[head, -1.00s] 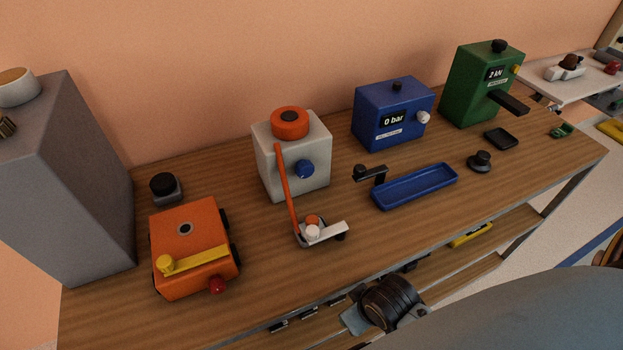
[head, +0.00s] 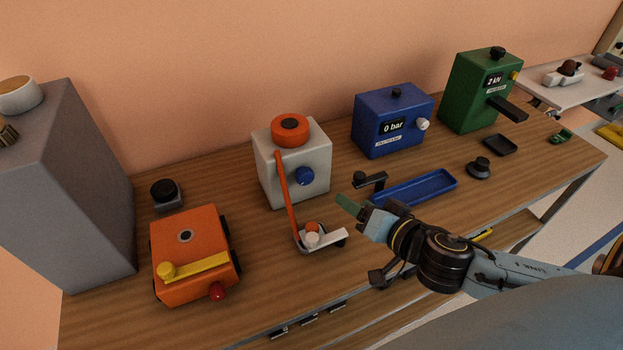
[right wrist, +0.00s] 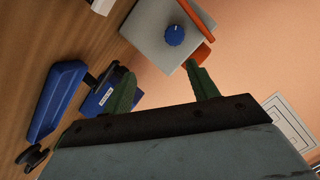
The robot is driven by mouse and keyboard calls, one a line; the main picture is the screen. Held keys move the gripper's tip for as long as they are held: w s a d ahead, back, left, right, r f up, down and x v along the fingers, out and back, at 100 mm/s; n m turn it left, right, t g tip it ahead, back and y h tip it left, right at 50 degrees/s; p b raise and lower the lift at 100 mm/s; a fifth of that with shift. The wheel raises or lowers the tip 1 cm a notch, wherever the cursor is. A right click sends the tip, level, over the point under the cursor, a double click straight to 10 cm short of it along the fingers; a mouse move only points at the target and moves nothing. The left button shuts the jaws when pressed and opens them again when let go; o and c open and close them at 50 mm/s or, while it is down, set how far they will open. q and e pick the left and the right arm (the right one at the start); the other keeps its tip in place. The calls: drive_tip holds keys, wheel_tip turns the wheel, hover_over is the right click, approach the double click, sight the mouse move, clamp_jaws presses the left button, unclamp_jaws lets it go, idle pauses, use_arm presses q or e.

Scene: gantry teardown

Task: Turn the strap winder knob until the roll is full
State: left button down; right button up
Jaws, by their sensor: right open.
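The strap winder is a pale grey box (head: 275,178) with an orange roll (head: 290,131) on top and a blue knob (head: 304,176) on its front face. An orange strap (head: 287,200) runs from the roll down to a white-and-orange fitting (head: 318,237) on the bench. My right gripper (head: 350,207) is open and empty, in front and to the right of the winder, apart from the knob. In the right wrist view its green fingers (right wrist: 163,84) are spread, with the knob (right wrist: 174,35) beyond them. My left gripper is not in view.
A blue tray (head: 447,181) and a small black crank (head: 370,181) lie near my right gripper. An orange box with a yellow lever (head: 195,265) stands left. Blue (head: 378,108) and green (head: 468,97) gauge boxes stand at the back right of the wooden bench.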

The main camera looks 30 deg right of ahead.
sight(308, 178)
drive_tip(key=shift+y, duration=0.9)
drive_tip(key=x, duration=0.4)
drive_tip(key=p+x, duration=0.1)
drive_tip(key=x, duration=0.4)
drive_tip(key=a+r+x, duration=0.1)
drive_tip(key=x, duration=0.3)
drive_tip(key=shift+w, duration=0.3)
drive_tip(key=c, duration=1)
